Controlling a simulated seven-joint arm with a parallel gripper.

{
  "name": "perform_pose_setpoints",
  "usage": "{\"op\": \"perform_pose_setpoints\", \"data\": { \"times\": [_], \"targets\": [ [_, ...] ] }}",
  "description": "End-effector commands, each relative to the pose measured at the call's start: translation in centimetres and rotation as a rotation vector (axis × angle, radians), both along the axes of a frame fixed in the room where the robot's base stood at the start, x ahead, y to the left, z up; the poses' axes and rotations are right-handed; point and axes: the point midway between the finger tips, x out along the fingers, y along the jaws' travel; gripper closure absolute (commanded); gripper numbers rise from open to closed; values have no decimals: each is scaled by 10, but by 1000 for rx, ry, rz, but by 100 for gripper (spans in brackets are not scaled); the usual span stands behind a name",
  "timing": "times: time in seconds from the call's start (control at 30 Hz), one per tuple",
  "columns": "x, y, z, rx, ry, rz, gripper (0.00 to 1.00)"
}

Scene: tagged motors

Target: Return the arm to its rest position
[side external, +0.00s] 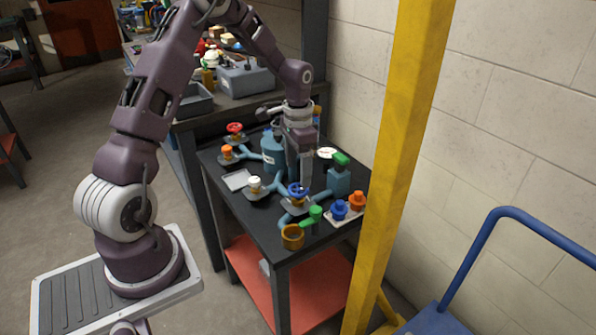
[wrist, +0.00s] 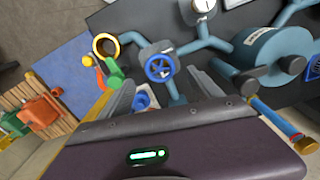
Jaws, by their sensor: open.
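My gripper (side external: 303,184) points down over the dark workbench (side external: 246,222) in the side view. Its fingers stand apart with nothing held between them, as the wrist view also shows (wrist: 163,88). The blue handwheel valve (side external: 298,189) is just beneath the fingertips. In the wrist view the blue wheel (wrist: 160,67) lies ahead of the gap between the fingers. I cannot tell whether a fingertip touches the wheel. My arm is bent and reaches from its base at the left across to the bench.
Around my gripper are a red-wheel valve (side external: 235,128), a white-knob valve (side external: 254,184), a green-handled valve (side external: 340,159), a blue tank (side external: 273,150) and an amber ring (side external: 292,236). A yellow post (side external: 402,150) and a blue cart handle (side external: 485,245) stand to the right.

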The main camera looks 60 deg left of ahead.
Motion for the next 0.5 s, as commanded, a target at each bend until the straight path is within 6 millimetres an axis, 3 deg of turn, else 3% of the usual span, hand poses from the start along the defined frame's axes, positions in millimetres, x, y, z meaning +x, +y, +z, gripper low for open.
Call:
{"op": "perform_pose_setpoints", "data": {
  "times": [0.07,0.13,0.27,0.3,0.4,0.5],
  "targets": [
    [0,-2,4,3,-4,0,26],
    [-3,-10,24,23,-22,0,26],
    [-30,-53,102,84,-106,20,26],
    [-45,-70,127,99,-141,31,26],
    [-93,-107,174,109,-234,69,26],
    [-147,-139,202,84,-333,108,26]
  ]
}}
